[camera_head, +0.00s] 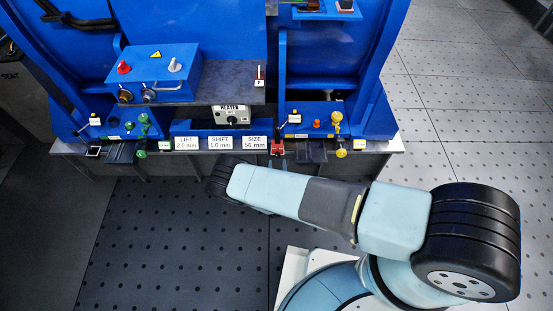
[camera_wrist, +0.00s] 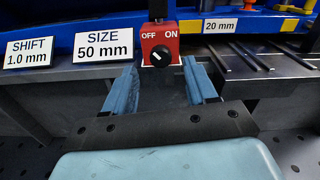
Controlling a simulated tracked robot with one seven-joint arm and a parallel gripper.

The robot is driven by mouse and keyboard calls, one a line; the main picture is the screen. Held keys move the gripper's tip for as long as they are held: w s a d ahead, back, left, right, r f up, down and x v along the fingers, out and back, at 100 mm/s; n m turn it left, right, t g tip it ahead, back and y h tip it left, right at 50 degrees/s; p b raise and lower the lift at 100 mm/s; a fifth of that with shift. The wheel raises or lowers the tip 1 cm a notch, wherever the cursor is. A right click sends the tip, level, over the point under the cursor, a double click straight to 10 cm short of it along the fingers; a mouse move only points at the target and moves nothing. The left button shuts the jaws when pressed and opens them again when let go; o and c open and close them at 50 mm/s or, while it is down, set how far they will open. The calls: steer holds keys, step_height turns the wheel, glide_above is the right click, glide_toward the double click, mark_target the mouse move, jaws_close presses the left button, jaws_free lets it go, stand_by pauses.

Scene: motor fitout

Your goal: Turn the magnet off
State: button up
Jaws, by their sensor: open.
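The magnet switch is a red box (camera_wrist: 160,44) in the middle of the wrist view, with OFF printed at its upper left and ON at its upper right. A round black knob (camera_wrist: 161,56) sits on its face. A small white mark shows on the knob's left part, but it is too small to read its direction surely. My gripper (camera_wrist: 160,82) is open, with one blue finger on each side below the box. Nothing is held between the fingers.
A SIZE 50 mm sign (camera_wrist: 103,44) stands just left of the switch, with a SHIFT sign (camera_wrist: 29,53) beyond it. Dark bars (camera_wrist: 240,58) lie to the right near a 20 mm label (camera_wrist: 220,26). A blue control box (camera_head: 155,72) stands at the back left.

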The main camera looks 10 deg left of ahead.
mark_target(277, 156)
steer(key=shift+x, duration=2)
